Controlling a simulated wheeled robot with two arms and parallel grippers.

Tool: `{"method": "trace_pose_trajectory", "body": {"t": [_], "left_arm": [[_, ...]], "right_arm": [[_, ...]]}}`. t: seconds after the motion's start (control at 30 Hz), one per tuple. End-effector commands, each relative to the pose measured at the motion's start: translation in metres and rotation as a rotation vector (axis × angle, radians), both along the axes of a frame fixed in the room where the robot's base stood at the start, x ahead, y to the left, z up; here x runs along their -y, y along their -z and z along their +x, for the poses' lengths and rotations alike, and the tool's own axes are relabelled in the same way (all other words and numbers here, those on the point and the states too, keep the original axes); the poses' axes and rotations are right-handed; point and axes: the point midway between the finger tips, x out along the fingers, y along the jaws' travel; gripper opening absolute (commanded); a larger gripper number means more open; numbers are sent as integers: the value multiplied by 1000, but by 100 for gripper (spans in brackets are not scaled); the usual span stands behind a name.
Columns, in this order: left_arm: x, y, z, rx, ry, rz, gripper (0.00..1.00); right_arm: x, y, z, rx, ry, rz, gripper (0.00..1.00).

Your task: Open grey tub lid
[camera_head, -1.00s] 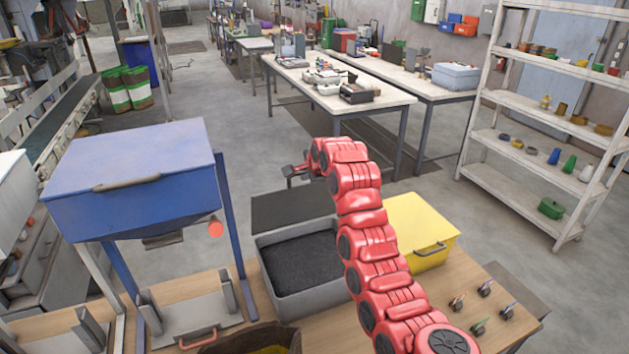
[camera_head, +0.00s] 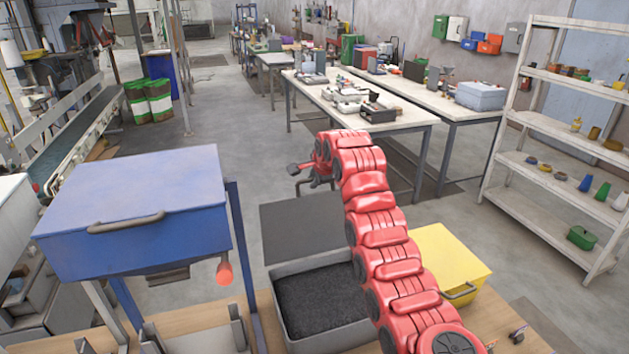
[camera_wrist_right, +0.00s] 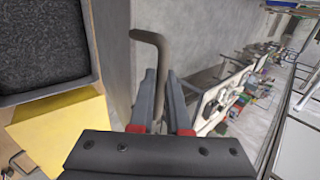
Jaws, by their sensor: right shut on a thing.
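The grey tub (camera_head: 280,309) stands on the wooden bench, uncovered, with black pellets (camera_head: 318,297) inside. Its dark grey lid (camera_head: 312,232) is swung up at the tub's far side; its exact tilt is hard to judge. My right gripper (camera_head: 296,170) is beyond the tub, at the lid's upper side, with the red arm reaching over the tub's right part. In the right wrist view the bent grey-brown handle (camera_wrist_right: 150,42) passes between the fingers (camera_wrist_right: 160,98), which are shut on it. The tub rim (camera_wrist_right: 45,98) shows at left there. My left gripper is out of view.
A yellow box (camera_head: 447,262) stands just right of the tub, beside my arm. A blue hopper (camera_head: 140,215) with a handle stands left. Worktables (camera_head: 425,115) and a white shelf (camera_head: 540,120) are farther back. Open floor lies beyond the bench.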

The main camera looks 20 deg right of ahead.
Motion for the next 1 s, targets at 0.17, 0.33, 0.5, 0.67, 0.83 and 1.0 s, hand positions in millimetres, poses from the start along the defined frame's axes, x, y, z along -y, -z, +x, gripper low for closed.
{"method": "trace_pose_trajectory", "body": {"t": [0.17,0.33,0.5,0.67,0.83,1.0], "left_arm": [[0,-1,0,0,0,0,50],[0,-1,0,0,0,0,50],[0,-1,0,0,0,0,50],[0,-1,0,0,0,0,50],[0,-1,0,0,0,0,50],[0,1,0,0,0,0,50]], "right_arm": [[0,2,0,-13,2,4,0],[0,2,0,-13,2,4,0],[1,1,1,-11,2,4,0],[1,0,1,-10,2,4,43],[1,0,1,-9,2,3,44],[1,-2,0,-6,2,3,44]]}}
